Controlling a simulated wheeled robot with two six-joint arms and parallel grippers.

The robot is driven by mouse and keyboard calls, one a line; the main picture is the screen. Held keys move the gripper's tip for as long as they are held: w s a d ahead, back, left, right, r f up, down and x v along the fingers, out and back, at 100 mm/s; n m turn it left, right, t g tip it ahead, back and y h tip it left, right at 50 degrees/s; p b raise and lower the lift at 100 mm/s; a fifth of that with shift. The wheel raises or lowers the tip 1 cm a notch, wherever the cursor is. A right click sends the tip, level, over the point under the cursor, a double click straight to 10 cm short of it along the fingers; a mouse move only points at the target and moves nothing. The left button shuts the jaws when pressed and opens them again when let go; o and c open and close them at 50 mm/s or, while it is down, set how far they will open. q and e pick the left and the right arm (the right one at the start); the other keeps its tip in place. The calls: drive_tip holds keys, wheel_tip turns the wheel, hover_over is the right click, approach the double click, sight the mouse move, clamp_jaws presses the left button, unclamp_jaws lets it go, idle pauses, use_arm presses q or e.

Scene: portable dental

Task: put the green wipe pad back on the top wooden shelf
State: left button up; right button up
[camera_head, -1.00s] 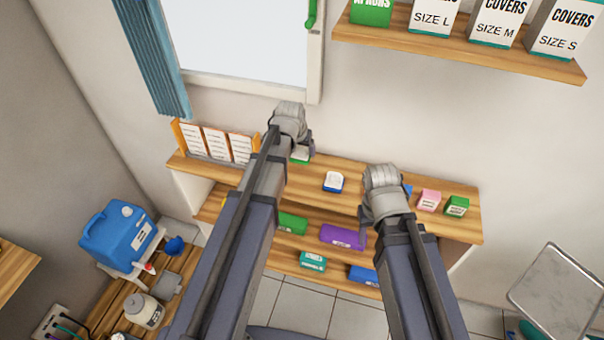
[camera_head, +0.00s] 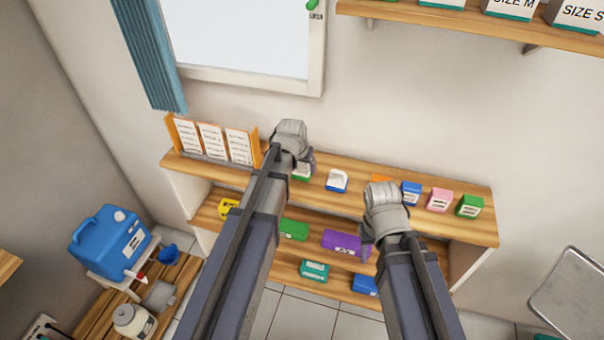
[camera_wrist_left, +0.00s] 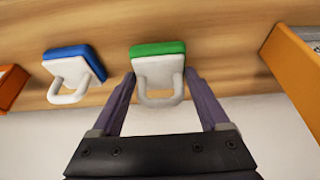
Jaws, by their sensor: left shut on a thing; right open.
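The green wipe pad (camera_wrist_left: 158,48) has a white body and a loop handle. In the left wrist view it sits between the fingers of my left gripper (camera_wrist_left: 158,84), which is shut on it. In the head view the pad (camera_head: 302,174) is partly hidden behind my left gripper (camera_head: 305,163), at the top wooden shelf (camera_head: 440,222). I cannot tell whether the pad touches the shelf. A blue pad (camera_wrist_left: 75,66) with a white handle stands beside it on the shelf. My right gripper (camera_head: 370,238) is open in front of the shelf unit; its fingers are mostly hidden.
A rack of white cards (camera_head: 211,141) stands left of the green pad. Blue (camera_head: 411,193), pink (camera_head: 439,199) and green (camera_head: 469,206) boxes stand at the right of the top shelf. Lower shelves hold more boxes, including a purple one (camera_head: 343,243). A wall shelf (camera_head: 440,20) is above.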

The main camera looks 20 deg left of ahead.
use_arm(q)
drive_tip(key=shift+f, duration=0.7)
drive_tip(key=shift+r, duration=0.15)
use_arm(e)
drive_tip(key=shift+f, duration=0.55)
drive_tip(key=shift+f, duration=0.1)
use_arm(q)
drive_tip(key=o, duration=0.8)
drive_tip(key=shift+f+b, duration=0.2)
drive_tip(key=shift+b, duration=0.1)
drive_tip(key=o, duration=0.4)
drive_tip(key=shift+c, duration=0.2)
drive_tip(key=shift+r, duration=0.15)
